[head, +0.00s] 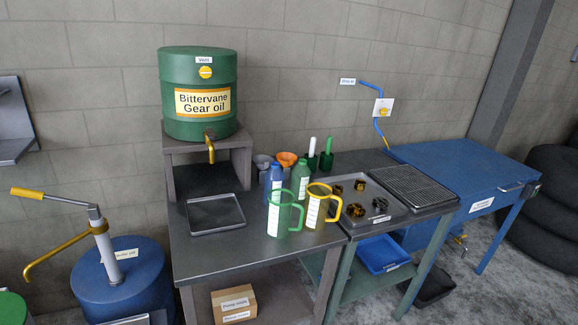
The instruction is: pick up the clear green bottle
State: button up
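A green bottle (300,178) stands upright on the dark grey workbench (240,252), and its body looks somewhat see-through. A pale label strip shows on its side. A blue bottle (267,182) stands to its left. A green measuring jug (279,217) stands in front of it and hides part of its lower left side. A yellow-handled jug (316,209) stands in front to the right. My gripper is not in view.
Funnels (286,158) and green brush-like tools (326,160) stand behind the bottles. A shallow tray (215,214) lies left, below the Bittervane gear oil drum (198,125). A parts tray (385,218) lies right. The bench's front left is clear.

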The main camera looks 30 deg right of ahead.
aim_at(301, 173)
jog(key=z, duration=0.35)
jog(key=i, duration=0.75)
jog(key=z, duration=0.55)
jog(key=i, duration=1.95)
jog(key=u, duration=0.55)
